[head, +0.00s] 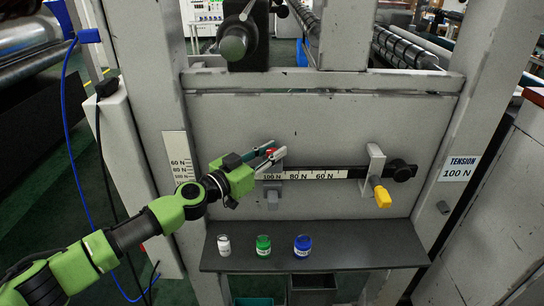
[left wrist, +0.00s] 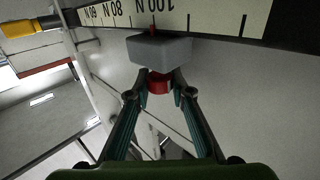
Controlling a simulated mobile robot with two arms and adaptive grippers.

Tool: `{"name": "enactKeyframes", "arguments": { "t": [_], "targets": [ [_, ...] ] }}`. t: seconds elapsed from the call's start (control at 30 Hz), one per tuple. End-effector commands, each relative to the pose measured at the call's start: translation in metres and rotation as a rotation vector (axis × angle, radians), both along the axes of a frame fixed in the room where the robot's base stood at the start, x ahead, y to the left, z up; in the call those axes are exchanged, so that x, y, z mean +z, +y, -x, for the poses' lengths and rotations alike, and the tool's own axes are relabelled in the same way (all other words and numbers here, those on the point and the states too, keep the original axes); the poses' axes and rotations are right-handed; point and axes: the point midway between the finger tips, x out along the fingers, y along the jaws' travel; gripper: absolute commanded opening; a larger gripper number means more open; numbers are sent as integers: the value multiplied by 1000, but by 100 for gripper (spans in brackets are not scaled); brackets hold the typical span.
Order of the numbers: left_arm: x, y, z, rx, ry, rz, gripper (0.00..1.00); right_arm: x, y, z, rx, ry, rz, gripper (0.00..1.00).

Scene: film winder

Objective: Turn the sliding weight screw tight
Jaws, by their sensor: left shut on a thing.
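The grey sliding weight (left wrist: 160,48) sits at the scale (left wrist: 215,14), with its thin red pointer at the 100 N mark. Its red screw (left wrist: 158,84) sticks out toward my left gripper (left wrist: 160,78), whose two fingertips are closed on the screw's sides. In the head view my left gripper (head: 273,156) reaches to the beam's left end, just above the scale (head: 315,174), and a bit of red shows between its fingers. The fingers cover much of the weight and screw there. My right gripper is not in view.
A grey bracket with a yellow handle (head: 382,196) and a black knob (head: 401,170) are at the beam's right end. A label (head: 458,168) reads TENSION 100 N.

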Motion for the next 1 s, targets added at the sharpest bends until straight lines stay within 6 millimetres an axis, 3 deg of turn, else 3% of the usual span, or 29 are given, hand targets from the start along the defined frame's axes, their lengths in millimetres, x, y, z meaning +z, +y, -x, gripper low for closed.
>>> {"name": "enactKeyframes", "arguments": {
  "t": [0.23,0.8,0.83,0.9,1.0],
  "targets": [
    [-2,0,-1,-69,-1,2,0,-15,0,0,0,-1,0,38],
    [2,0,-1,-94,-5,4,0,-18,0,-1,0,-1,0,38],
    [2,0,-1,-94,-5,4,23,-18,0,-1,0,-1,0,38],
    [2,0,-1,-94,-5,4,38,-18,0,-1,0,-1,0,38],
    [2,0,-1,-94,-5,4,38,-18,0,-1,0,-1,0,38]
  ]
}}
